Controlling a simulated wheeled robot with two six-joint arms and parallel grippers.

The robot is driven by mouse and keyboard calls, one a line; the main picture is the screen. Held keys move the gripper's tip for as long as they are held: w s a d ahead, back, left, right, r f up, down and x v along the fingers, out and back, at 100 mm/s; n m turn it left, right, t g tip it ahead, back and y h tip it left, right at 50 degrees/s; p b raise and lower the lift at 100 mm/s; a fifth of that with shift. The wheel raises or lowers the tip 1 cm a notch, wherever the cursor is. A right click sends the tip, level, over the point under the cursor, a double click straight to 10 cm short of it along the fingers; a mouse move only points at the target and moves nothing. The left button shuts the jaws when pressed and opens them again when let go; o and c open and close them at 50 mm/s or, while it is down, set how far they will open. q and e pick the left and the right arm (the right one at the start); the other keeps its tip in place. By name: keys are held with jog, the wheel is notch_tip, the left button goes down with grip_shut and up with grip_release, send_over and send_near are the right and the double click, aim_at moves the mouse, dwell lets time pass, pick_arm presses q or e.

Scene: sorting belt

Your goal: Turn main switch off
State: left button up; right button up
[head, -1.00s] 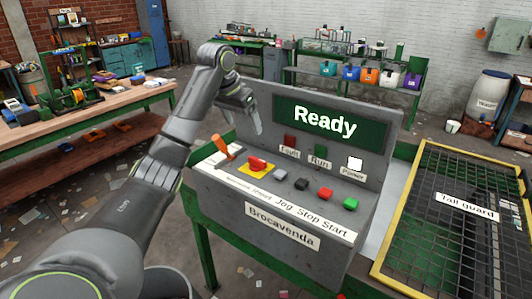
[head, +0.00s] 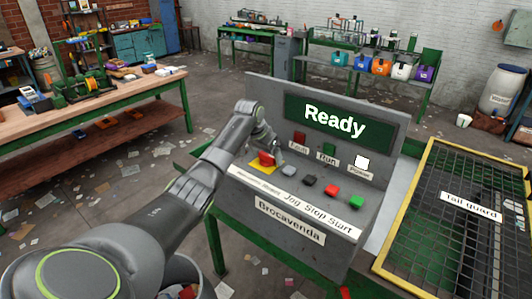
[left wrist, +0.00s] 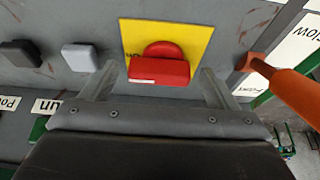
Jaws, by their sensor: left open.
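The main switch is a red rotary knob (head: 266,159) on a yellow plate, on the sloping front of the grey control panel (head: 290,235). In the left wrist view the red knob (left wrist: 160,68) sits on its yellow plate (left wrist: 195,38), its bar lying across the picture. My left gripper (head: 269,148) is open at the switch. In the left wrist view its two fingers (left wrist: 158,80) stand on either side of the knob, with gaps visible between them and it. The panel's screen (head: 336,118) reads "Ready". My right gripper is not in view.
An orange lever (left wrist: 285,85) stands close beside the switch; my arm hides it in the head view. Grey, black, red and green buttons (head: 356,202) line the panel to the right. A yellow-framed tail guard (head: 470,205) lies further right.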

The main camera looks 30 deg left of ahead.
pick_arm(q)
jog(key=c, duration=1)
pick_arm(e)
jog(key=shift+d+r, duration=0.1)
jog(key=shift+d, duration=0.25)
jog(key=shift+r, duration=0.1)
